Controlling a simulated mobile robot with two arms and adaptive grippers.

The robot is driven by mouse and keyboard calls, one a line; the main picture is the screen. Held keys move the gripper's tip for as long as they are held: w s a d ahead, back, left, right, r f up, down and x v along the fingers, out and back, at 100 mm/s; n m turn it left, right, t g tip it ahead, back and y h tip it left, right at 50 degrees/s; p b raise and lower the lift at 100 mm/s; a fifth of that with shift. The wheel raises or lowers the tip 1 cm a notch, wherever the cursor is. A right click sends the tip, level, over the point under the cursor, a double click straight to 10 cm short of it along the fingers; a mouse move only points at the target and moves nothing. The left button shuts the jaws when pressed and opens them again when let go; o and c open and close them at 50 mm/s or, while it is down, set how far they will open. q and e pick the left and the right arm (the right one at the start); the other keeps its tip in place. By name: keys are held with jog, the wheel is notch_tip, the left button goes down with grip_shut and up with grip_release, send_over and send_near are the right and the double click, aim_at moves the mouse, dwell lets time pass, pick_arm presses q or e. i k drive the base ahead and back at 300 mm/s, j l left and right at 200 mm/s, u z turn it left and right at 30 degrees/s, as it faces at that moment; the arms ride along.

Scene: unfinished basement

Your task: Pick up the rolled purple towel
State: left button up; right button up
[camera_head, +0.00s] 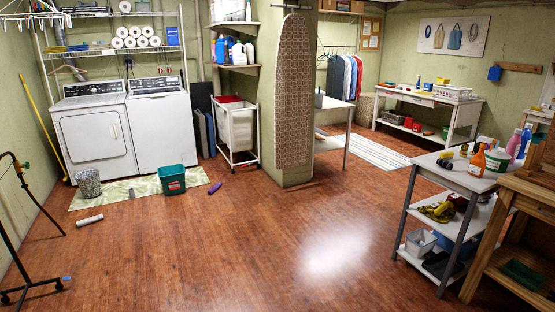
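A small purple roll (215,188), which looks like the rolled purple towel, lies on the wooden floor in the camera_head view. It lies left of the picture's centre, just right of the green bin (171,180) and near the edge of the pale floor mat (116,196). It is apart from the bin, and nothing covers it. Neither of my grippers shows in this view.
A washer and dryer (161,125) stand behind the mat. A white wheeled hamper (237,129) stands behind the towel. A cluttered shelf cart (459,181) is at right. The middle floor is clear.

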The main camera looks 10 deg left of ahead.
aim_at(217, 186)
jog(key=i+j+u, duration=0.4)
jog(key=i, duration=0.5)
jog(key=i+u, duration=0.45)
jog(key=i, duration=0.45)
jog(key=i+j, duration=0.1)
jog(key=i, duration=2.1)
jog(key=i+z, duration=0.25)
jog(key=i, duration=0.5)
jog(key=i+j+z, duration=0.35)
jog(key=i+j, duration=0.75)
